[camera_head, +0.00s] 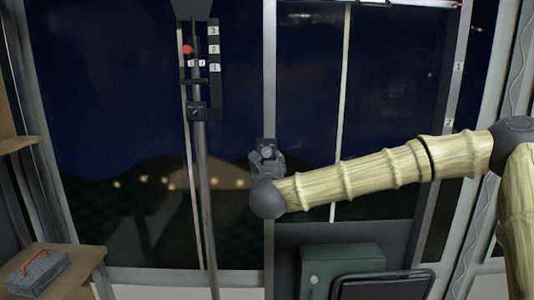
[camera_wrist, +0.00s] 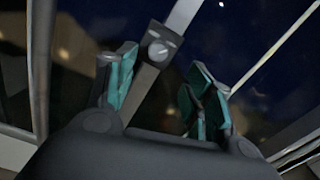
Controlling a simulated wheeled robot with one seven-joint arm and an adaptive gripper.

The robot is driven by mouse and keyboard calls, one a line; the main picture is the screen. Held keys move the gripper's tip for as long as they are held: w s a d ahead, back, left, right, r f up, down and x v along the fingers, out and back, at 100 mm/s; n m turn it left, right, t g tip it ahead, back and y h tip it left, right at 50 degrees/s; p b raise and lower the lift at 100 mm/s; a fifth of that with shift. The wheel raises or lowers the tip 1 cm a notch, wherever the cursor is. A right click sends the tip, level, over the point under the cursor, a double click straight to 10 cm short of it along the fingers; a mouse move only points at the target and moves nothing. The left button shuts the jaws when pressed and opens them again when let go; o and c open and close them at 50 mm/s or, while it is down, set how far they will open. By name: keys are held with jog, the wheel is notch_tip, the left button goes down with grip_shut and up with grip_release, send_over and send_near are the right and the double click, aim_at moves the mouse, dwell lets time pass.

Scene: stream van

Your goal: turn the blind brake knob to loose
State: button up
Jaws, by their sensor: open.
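A round grey knob on a dark square plate (camera_head: 266,152) is mounted on the upright window post, straight beyond my gripper. In the wrist view the same knob (camera_wrist: 158,50) shows a light line across its face. My gripper (camera_wrist: 162,78) is open and empty, its teal-padded fingers spread to either side of the knob in the picture. I see no contact with the knob. In the head view my gripper (camera_head: 265,165) partly covers the lower part of the plate. No label by this knob can be read.
A dark pole to the left carries a red-knobbed slider (camera_head: 188,49) by marks 3, 2, 1, and a small dark dial box (camera_head: 196,112). A green box (camera_head: 341,267) and a black panel (camera_head: 383,286) stand below my arm.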

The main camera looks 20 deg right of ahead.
aim_at(267, 153)
jog(key=p+x, duration=0.3)
jog(key=x, duration=0.5)
jog(key=shift+w+p, duration=0.3)
jog(key=shift+p, duration=0.1)
jog(key=shift+x, duration=0.9)
jog(key=shift+f, duration=0.15)
jog(key=c, duration=1)
